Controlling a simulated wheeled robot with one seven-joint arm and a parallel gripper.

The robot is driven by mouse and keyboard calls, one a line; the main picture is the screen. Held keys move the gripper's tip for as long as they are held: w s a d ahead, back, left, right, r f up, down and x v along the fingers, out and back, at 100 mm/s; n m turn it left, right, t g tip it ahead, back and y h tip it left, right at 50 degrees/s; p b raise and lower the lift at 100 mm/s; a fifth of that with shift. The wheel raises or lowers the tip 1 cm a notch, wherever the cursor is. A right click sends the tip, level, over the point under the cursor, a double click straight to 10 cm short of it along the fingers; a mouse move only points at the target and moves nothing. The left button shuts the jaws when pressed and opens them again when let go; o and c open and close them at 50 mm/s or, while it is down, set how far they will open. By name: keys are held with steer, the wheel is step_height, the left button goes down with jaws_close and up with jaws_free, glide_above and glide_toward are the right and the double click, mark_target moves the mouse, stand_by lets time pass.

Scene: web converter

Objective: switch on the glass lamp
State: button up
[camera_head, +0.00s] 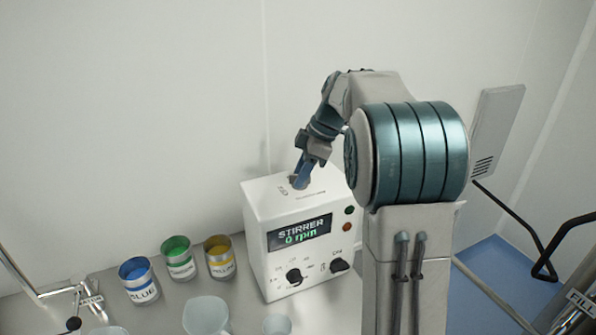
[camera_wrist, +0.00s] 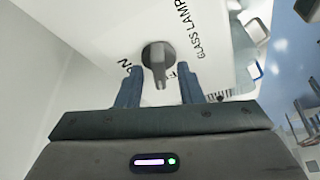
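A dark grey rotary knob (camera_wrist: 158,62) marked "GLASS LAMP" sits on the top face of the white stirrer box (camera_head: 257,235). In the wrist view its lever points down the picture, toward my gripper. Partly hidden letters, an "N" on the left and an "F" on the right, stand beside it. My gripper (camera_wrist: 159,74) is open, with one blue finger on each side of the lever. Gaps show between fingers and lever. In the head view my gripper (camera_head: 299,180) reaches down onto the box top and mostly hides the knob. I cannot make out the lamp itself.
The box front has a display (camera_head: 299,232) reading "STIRRER 0 rpm", a black knob (camera_head: 294,276), another black knob (camera_head: 339,265), and green and red buttons. Blue (camera_head: 138,280), green (camera_head: 179,258) and yellow (camera_head: 220,257) cans stand left of it. A clear beaker (camera_head: 206,315) stands in front.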

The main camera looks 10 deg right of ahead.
steer(key=shift+d, duration=0.1)
jaws_close()
steer(key=shift+f+m+b, duration=0.15)
steer(key=shift+m+b, duration=0.25)
steer(key=shift+b, duration=0.1)
steer(key=shift+s+f+m+t+b, duration=0.1)
steer(key=shift+m+t+b, duration=0.4)
steer(key=shift+m+b, duration=0.45)
steer(key=m+b, duration=0.1)
steer(key=m, duration=0.1)
steer(key=m+t+h+b, duration=0.1)
steer(key=shift+a+m, duration=0.2)
steer(key=shift+m, duration=0.15)
steer(key=m+h+b, duration=0.1)
steer(key=m, duration=0.2)
steer(key=shift+s+t, duration=0.1)
steer(key=shift+t, duration=0.3)
steer(key=shift+a+m+t+h+b, duration=0.1)
steer(key=shift+m+t+h+b, duration=0.2)
steer(key=shift+m, duration=0.65)
steer(key=shift+a+m+h+b, duration=0.1)
steer(key=shift+m+h, duration=0.3)
steer(key=shift+m, duration=0.55)
